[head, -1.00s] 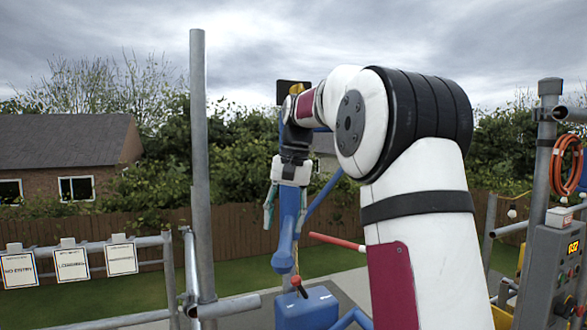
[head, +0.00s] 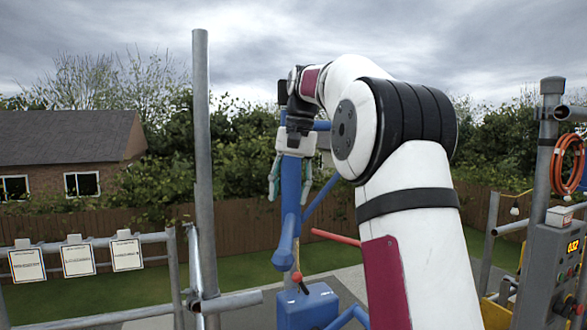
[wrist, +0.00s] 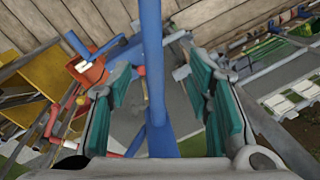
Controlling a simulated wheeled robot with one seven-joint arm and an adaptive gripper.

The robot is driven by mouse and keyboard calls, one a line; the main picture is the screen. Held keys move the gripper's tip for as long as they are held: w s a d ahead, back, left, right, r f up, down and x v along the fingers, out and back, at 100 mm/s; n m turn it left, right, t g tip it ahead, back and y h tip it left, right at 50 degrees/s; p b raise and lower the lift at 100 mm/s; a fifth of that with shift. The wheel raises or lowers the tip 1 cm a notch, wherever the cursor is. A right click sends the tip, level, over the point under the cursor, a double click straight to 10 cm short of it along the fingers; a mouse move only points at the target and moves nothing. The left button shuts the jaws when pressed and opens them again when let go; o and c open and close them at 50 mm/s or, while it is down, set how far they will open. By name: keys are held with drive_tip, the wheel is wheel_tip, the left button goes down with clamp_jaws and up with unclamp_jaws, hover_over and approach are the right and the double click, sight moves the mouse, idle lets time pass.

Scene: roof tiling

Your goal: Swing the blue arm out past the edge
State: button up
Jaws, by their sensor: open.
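The blue arm (head: 290,185) is a hoist with an upright blue tube, a thin diagonal brace and a level piece behind my arm. Its lower end is above a blue box (head: 308,306) with a red-tipped lever. My gripper (head: 289,188) points down with its fingers apart, one on each side of the blue tube in the picture. In the wrist view the blue arm (wrist: 154,70) runs down the middle between the open teal-padded fingers (wrist: 165,90). I see gaps on both sides and cannot tell any contact. Parts of the blue arm are hidden by my arm.
A tall grey scaffold pole (head: 202,150) stands left of the gripper. A guard rail with white signs (head: 78,260) is at left. A red bar (head: 335,237) sticks out beside my arm. A control box (head: 553,265) with a lit display is at right.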

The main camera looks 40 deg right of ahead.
drive_tip(key=shift+s+d+r, duration=0.15)
drive_tip(key=shift+r, duration=1.1)
drive_tip(key=shift+s+d+r, duration=0.1)
drive_tip(key=shift+d+r, duration=0.05)
drive_tip(key=shift+r, duration=1.05)
drive_tip(key=shift+p, duration=0.3)
